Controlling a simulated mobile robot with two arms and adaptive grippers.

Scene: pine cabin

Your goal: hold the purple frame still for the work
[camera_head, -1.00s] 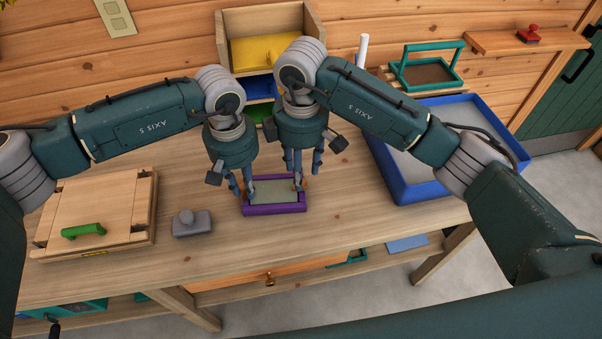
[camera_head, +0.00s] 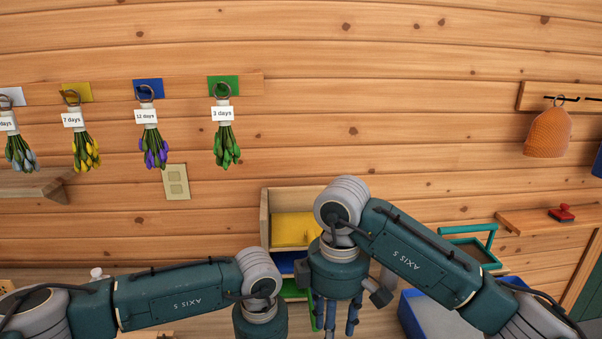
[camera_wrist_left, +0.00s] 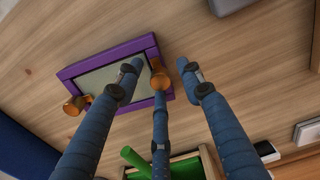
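The purple frame (camera_wrist_left: 100,62) with a grey panel lies on the wooden bench in the left wrist view. It has an orange-brown knob (camera_wrist_left: 157,76) near my left gripper (camera_wrist_left: 158,75) and another orange-brown knob (camera_wrist_left: 74,106) at its far end, with no finger at it. My left gripper's fingers are spread around the near knob; I cannot tell whether they touch it. In the head view the frame and left fingers are out of sight below. My right gripper (camera_head: 335,325) points down with its fingers apart, their tips near the picture's lower edge.
Behind the arms stands a wooden box with yellow (camera_head: 293,230), blue (camera_head: 287,262) and green drawers. A blue tray (camera_head: 408,318) is at right. Tagged flower bunches (camera_head: 152,150) and an orange cap (camera_head: 548,133) hang on the wall.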

